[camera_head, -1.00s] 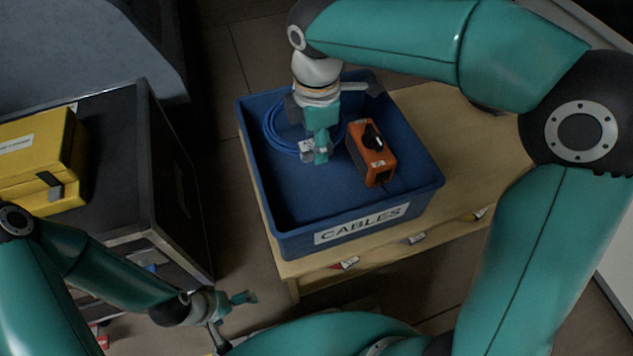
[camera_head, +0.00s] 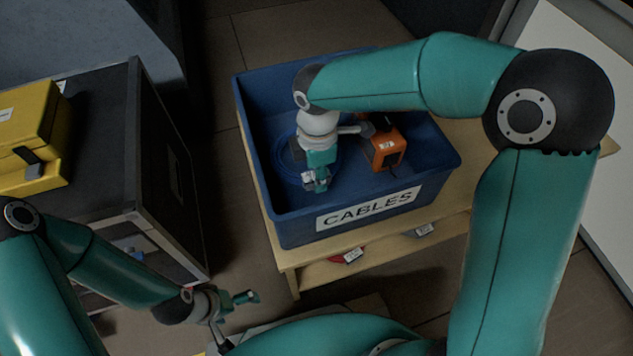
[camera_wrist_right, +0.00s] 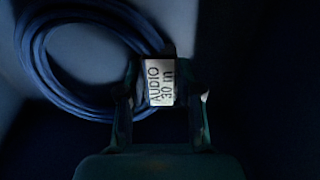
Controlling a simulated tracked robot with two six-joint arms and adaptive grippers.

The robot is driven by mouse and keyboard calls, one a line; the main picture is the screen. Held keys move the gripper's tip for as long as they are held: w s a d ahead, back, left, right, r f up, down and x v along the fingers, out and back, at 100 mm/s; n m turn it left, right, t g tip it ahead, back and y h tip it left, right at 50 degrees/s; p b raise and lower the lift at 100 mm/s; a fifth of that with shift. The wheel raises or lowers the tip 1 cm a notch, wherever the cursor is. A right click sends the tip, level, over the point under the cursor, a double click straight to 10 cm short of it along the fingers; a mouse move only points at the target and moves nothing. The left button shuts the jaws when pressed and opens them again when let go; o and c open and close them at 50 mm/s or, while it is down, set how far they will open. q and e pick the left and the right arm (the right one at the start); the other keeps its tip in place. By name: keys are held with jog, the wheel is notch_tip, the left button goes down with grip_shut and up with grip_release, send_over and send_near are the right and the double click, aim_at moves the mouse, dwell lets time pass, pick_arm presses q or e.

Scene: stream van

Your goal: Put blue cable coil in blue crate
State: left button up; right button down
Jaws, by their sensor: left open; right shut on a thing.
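The blue cable coil (camera_head: 290,160) is inside the blue crate (camera_head: 368,206), at its left side, partly hidden behind my right gripper (camera_head: 316,184). The right gripper is low in the crate and shut on the coil at the tag. I cannot tell whether the coil touches the crate floor. My left gripper (camera_head: 248,299) is open and empty, low and left of the crate.
An orange device (camera_head: 384,150) lies in the crate, right of the coil. The crate, labelled "CABLES", stands on a wooden shelf unit (camera_head: 290,258). A black case (camera_head: 105,150) with a yellow box (camera_head: 30,150) stands at the left.

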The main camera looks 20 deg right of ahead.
notch_tip(320, 180, down, 2)
jog(key=shift+f, duration=0.2)
pick_arm(q)
jog(key=shift+f, duration=0.5)
pick_arm(e)
jog(key=shift+r, duration=0.1)
jog(key=c, duration=0.8)
grip_release()
jog(key=shift+o, duration=0.2)
pick_arm(q)
notch_tip(320, 180, up, 5)
jog(key=p, duration=0.4)
jog(key=shift+r+p, duration=0.1)
jog(key=shift+p, duration=0.3)
pick_arm(e)
notch_tip(320, 180, up, 12)
